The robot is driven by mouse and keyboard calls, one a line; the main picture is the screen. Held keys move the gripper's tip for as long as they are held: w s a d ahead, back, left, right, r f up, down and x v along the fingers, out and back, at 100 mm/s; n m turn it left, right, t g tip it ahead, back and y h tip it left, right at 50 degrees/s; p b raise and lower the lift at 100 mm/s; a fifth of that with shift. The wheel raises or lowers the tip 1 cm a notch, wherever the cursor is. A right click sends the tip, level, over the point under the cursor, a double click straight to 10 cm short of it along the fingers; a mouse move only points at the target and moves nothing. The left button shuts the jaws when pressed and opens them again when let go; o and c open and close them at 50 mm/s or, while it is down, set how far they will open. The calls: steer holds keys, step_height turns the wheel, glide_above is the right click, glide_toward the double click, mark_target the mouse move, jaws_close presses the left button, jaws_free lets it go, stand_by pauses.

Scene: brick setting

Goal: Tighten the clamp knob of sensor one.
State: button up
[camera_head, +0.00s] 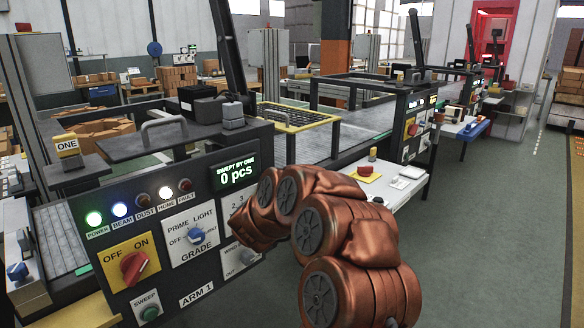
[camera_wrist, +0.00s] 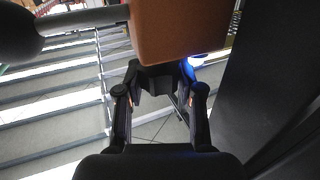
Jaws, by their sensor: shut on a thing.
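In the wrist view my gripper (camera_wrist: 157,78) points away from the camera, its two black fingers closed in on a small dark part between the tips. I cannot make out whether this part is the clamp knob. A brown block (camera_wrist: 182,32) stands close above the fingertips and covers part of them. A grey rod (camera_wrist: 85,18) with a dark rounded end joins its left side. A blue glow (camera_wrist: 195,60) shows at its lower right. In the head view my copper arm hides the gripper. A yellow ONE sign (camera_head: 68,146) stands on the left. I cannot pick out sensor one there.
The control panel (camera_head: 165,285) carries an OFF/ON knob (camera_head: 134,268), a grade knob (camera_head: 195,236) and a display (camera_head: 235,174) reading 0 pcs. A conveyor (camera_head: 350,137) runs behind. A white side table (camera_head: 395,190) stands right of the panel. The floor (camera_head: 480,220) on the right is clear.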

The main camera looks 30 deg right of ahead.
steer(key=shift+m+g+h+p, duration=0.35)
steer(key=shift+g+p, duration=0.25)
steer(key=shift+p, duration=0.35)
steer(key=o, duration=1.2)
steer(key=shift+c, duration=0.2)
steer(key=shift+f+t+b, duration=0.3)
steer(key=shift+t+b, duration=0.1)
steer(key=shift+b, duration=0.6)
steer(key=n+t+y+b, duration=0.4)
steer(key=b, duration=0.9)
steer(key=shift+d+y, duration=0.1)
steer(key=shift+y, duration=0.25)
steer(key=n+t+y+b, duration=0.1)
steer(key=b, duration=0.2)
steer(key=shift+r+n+y, duration=0.1)
steer(key=shift+n+y, duration=0.15)
steer(key=shift+y, duration=0.05)
steer(key=t+y+b, duration=0.1)
steer(key=b, duration=0.2)
steer(key=shift+n, duration=0.4)
steer(key=shift+y+b, duration=0.3)
steer(key=shift+b, duration=0.3)
